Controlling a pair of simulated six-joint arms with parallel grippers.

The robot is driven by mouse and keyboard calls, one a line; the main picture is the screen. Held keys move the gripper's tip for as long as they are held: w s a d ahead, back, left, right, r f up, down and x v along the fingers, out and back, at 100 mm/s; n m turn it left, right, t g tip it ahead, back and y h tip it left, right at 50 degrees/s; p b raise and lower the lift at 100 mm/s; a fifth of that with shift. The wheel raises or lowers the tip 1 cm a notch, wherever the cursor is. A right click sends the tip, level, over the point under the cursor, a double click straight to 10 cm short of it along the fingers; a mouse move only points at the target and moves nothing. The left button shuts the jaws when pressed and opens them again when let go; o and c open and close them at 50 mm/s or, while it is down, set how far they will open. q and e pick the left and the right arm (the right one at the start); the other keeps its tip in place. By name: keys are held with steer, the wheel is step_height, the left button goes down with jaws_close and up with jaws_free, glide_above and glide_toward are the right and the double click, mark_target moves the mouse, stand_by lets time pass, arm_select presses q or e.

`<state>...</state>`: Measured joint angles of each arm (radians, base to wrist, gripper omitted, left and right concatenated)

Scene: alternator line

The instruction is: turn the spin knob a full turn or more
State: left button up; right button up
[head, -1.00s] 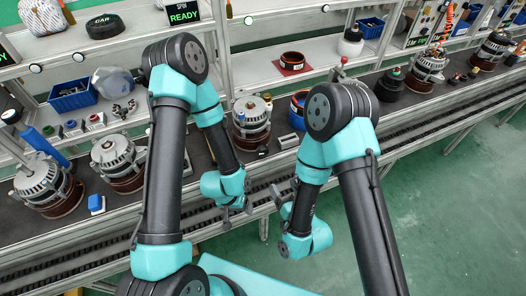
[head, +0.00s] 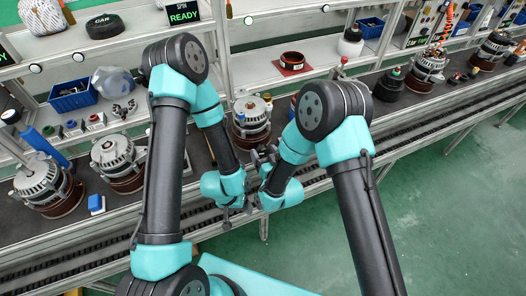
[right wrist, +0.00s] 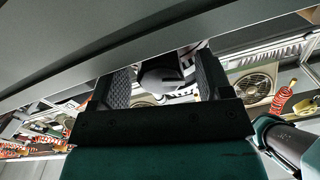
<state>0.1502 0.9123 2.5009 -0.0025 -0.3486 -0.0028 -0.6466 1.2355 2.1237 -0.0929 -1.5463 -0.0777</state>
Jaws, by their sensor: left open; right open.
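I cannot tell for sure which part is the spin knob. An alternator (head: 251,118) stands upright on the dark line near the middle of the head view, with a small tan piece on its top. My right gripper (head: 262,152) is just in front of its lower part; contact cannot be made out. In the right wrist view, my right gripper (right wrist: 163,80) is open, with a dark rounded piece (right wrist: 160,72) showing between its fingers. Whether the fingers touch it is unclear. My left gripper (head: 235,213) is open and hangs lower, over the line's front edge.
More alternators (head: 118,160) stand along the line to the left and right.

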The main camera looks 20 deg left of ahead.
steer(key=shift+w+a, duration=0.3)
steer(key=c, duration=0.9)
